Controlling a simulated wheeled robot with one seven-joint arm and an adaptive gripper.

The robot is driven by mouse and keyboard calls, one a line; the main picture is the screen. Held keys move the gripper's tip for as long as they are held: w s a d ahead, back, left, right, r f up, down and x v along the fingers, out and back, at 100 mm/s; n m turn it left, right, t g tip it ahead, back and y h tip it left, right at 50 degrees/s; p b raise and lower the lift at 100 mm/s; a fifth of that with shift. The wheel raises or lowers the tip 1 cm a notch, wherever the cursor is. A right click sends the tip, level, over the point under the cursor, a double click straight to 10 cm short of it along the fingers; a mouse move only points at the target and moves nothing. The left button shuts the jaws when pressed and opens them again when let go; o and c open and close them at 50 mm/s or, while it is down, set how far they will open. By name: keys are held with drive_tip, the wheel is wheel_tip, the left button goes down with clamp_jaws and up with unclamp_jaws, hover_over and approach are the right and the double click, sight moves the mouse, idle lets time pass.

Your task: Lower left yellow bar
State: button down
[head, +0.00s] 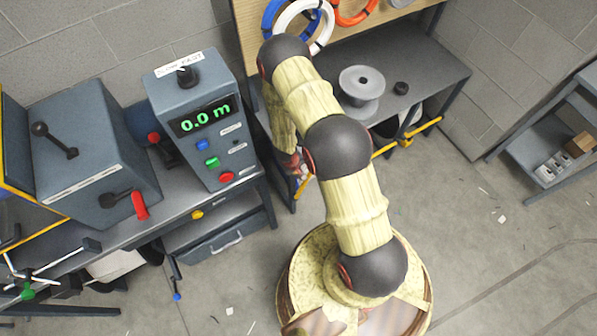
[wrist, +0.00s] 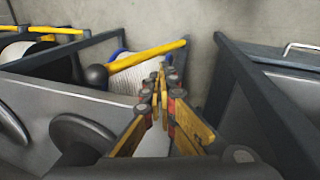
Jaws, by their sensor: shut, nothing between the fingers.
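A yellow bar (wrist: 148,56) slants in front of a white reel with a blue rim in the wrist view. A second yellow bar (wrist: 45,31) is at the far upper left there. In the head view, yellow bar pieces show low along the bench front (head: 384,150) and farther right (head: 424,127). My arm hides part of the left one. Contact cannot be told. My gripper (head: 301,170) is partly hidden behind my arm in the head view.
A grey spool (head: 361,84) and a black knob (head: 401,88) stand on the bench top (head: 440,72). A control box (head: 203,125) reading 0.0 m stands left of my arm. A shelf cart (head: 560,140) is at right. Floor between is mostly clear.

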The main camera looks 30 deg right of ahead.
drive_tip(key=shift+w+d+f+b, duration=0.3)
drive_tip(key=shift+d+f, duration=0.5)
drive_tip(key=shift+f, duration=0.4)
drive_tip(key=shift+w+d+f+b, duration=0.15)
drive_tip(key=shift+d+f+b, duration=0.2)
drive_tip(key=shift+d+f, duration=0.7)
drive_tip(key=shift+w+d+f+b, duration=0.3)
drive_tip(key=shift+d+f, duration=0.3)
drive_tip(key=shift+f, duration=0.8)
drive_tip(key=d+f, duration=0.2)
drive_tip(key=d, duration=0.5)
drive_tip(key=shift+f+p, duration=0.25)
drive_tip(key=shift+p, duration=0.2)
